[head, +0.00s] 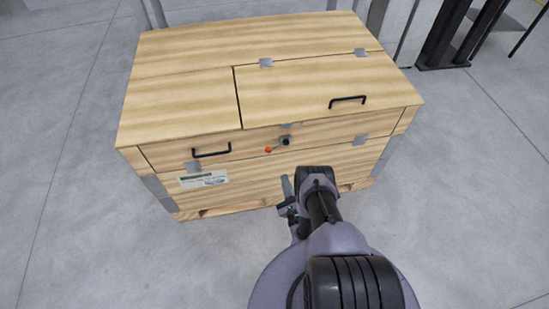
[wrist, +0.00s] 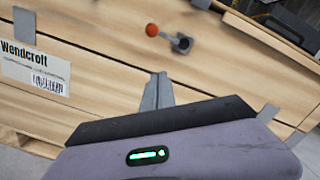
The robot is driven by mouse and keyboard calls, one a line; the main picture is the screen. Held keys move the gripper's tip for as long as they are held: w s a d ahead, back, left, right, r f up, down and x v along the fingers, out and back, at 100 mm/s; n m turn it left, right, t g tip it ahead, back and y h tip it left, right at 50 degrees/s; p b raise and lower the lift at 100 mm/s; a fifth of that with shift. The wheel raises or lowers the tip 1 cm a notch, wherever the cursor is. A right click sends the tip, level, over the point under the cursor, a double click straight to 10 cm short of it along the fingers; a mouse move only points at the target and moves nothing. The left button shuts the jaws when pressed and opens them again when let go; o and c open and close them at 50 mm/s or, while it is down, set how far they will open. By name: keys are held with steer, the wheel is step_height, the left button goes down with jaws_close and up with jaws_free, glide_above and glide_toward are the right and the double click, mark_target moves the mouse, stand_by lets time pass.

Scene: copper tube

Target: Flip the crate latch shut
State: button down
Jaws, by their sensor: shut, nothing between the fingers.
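The wooden crate (head: 185,95) stands on the floor ahead, its lid panels closed. The latch (head: 286,142) sits on the upper front face, below the lid's front edge. Its lever ends in an orange-red knob (head: 268,150) that points to the left and slightly down. In the wrist view the dark pivot (wrist: 181,43) and the knob (wrist: 152,30) show above my gripper (wrist: 158,78). My gripper is shut and empty, its fingertips pointing at the crate's front below the latch, apart from the knob. In the head view my gripper (head: 287,180) is partly hidden by my arm.
Two black handles are on the crate, one on the lid (head: 347,100) and one on the front (head: 211,153). A white label (head: 203,179) is at the front left. Metal posts (head: 402,30) stand behind. The floor on both sides is clear.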

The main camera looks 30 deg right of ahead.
steer(key=w+r+b, duration=0.2)
steer(key=w+r, duration=0.2)
steer(key=w, duration=0.5)
steer(key=shift+w, duration=0.15)
